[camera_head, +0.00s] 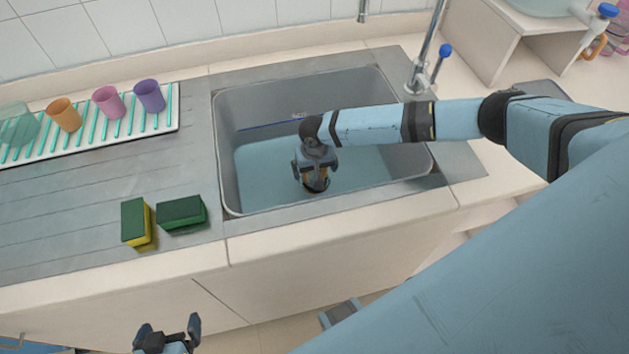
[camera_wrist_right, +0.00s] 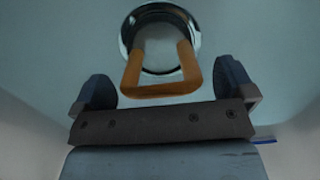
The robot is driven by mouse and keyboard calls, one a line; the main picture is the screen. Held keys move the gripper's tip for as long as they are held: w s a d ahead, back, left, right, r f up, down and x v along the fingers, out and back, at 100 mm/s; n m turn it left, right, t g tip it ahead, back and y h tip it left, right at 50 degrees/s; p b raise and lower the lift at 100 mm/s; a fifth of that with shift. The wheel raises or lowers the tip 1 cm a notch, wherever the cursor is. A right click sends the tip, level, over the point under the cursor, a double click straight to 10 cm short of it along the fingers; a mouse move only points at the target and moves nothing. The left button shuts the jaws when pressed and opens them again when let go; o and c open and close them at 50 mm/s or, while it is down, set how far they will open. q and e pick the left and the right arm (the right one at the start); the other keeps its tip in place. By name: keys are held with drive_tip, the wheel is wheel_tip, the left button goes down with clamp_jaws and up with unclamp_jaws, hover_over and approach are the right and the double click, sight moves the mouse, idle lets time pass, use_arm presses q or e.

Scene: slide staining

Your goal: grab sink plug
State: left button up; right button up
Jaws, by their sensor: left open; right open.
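The sink plug shows in the right wrist view as an orange U-shaped handle (camera_wrist_right: 162,89) over a round chrome drain ring (camera_wrist_right: 128,38). Its orange part (camera_head: 316,184) also shows in the head view, low in the sink, partly hidden by my gripper. My right gripper (camera_head: 314,168) reaches down into the sink from the right. In the wrist view its two open fingers (camera_wrist_right: 165,86) stand on either side of the handle, with gaps on both sides. My left gripper (camera_head: 169,328) is open and empty at the bottom edge, in front of the counter.
The metal sink (camera_head: 226,170) holds bluish water; its walls surround my right gripper. The faucet (camera_head: 424,62) stands behind at the right. A green sponge (camera_head: 181,212) and a green-yellow sponge (camera_head: 137,220) lie left of the sink. A rack (camera_head: 166,119) with cups is farther left.

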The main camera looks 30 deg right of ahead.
drive_tip(key=shift+f, duration=0.5)
drive_tip(key=c, duration=1)
drive_tip(key=shift+r, duration=0.1)
